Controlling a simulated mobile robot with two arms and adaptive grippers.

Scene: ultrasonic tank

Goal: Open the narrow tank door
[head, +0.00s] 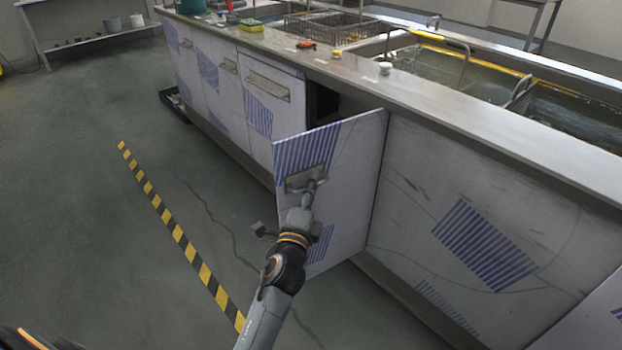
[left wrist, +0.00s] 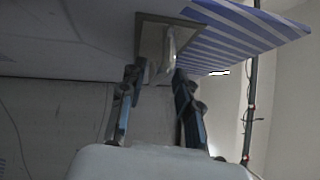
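The narrow tank door (head: 345,165), a pale panel with blue stripes, stands swung out from the cabinet front, with a dark gap behind its top edge. Its recessed metal handle (head: 303,178) faces my left gripper (head: 312,186), which reaches it from below in the head view. In the left wrist view the two fingers (left wrist: 160,74) stand apart at the handle plate (left wrist: 150,40), with the handle's lip between them. The right finger is close to the lip; I cannot tell whether it touches. The left finger shows a gap to it. My right gripper is not in view.
Closed cabinet doors (head: 235,85) with handles line the left. The steel counter (head: 400,95) above carries small items, a wire basket (head: 325,32) and water tanks (head: 440,65). A fixed panel (head: 480,220) is right of the door. The floor (head: 110,230) left of the door is clear, with yellow-black tape (head: 180,238).

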